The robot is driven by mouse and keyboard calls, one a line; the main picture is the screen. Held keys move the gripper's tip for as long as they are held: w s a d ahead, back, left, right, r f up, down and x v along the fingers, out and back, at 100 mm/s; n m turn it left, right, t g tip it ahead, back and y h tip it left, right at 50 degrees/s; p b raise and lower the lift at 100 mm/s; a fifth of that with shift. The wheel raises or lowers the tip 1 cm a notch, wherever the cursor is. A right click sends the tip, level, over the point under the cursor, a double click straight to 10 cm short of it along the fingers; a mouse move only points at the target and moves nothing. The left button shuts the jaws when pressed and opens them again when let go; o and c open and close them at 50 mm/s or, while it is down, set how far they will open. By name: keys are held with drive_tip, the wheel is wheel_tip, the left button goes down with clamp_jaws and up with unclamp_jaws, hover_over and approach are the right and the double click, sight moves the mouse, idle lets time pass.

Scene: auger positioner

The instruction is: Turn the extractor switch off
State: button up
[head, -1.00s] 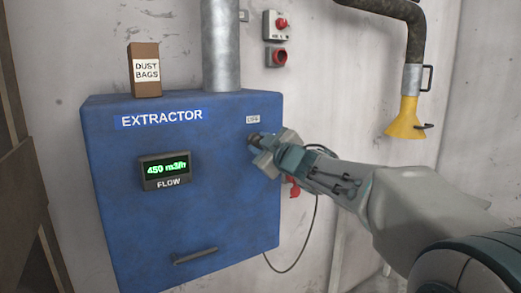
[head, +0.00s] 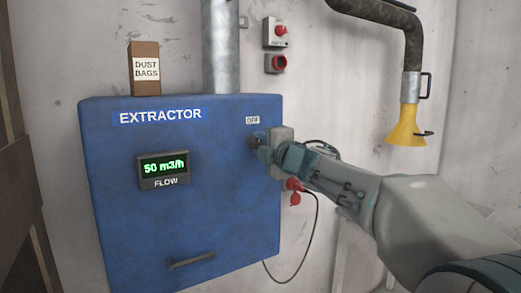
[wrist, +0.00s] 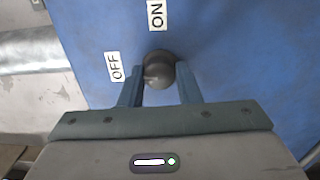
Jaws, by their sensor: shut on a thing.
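The blue extractor box (head: 110,230) is on the wall in the head view. Its dark round switch knob (wrist: 158,64) is between the two fingers of my gripper (wrist: 160,70) in the wrist view. My gripper is shut on the knob. An OFF label (wrist: 114,67) is beside the left finger, and an ON label (wrist: 157,15) is beyond the knob. In the head view my gripper (head: 258,146) covers part of the switch, just under the OFF label (head: 252,120). The knob's pointer is hidden. The flow display (head: 164,169) reads 50 m3/h.
A dust bags carton (head: 146,68) and a metal duct (head: 221,60) are on top of the box. Red wall controls (head: 276,62) are above right. A red plug (head: 294,196) with a cable hangs below my wrist. A yellow nozzle (head: 407,125) hangs at right.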

drive_tip(key=shift+n, duration=0.6)
drive_tip(key=o, duration=1)
drive_tip(key=shift+a, duration=0.1)
drive_tip(key=shift+c, duration=0.2)
drive_tip(key=b+v, duration=0.1)
drive_tip(key=v, duration=1.3)
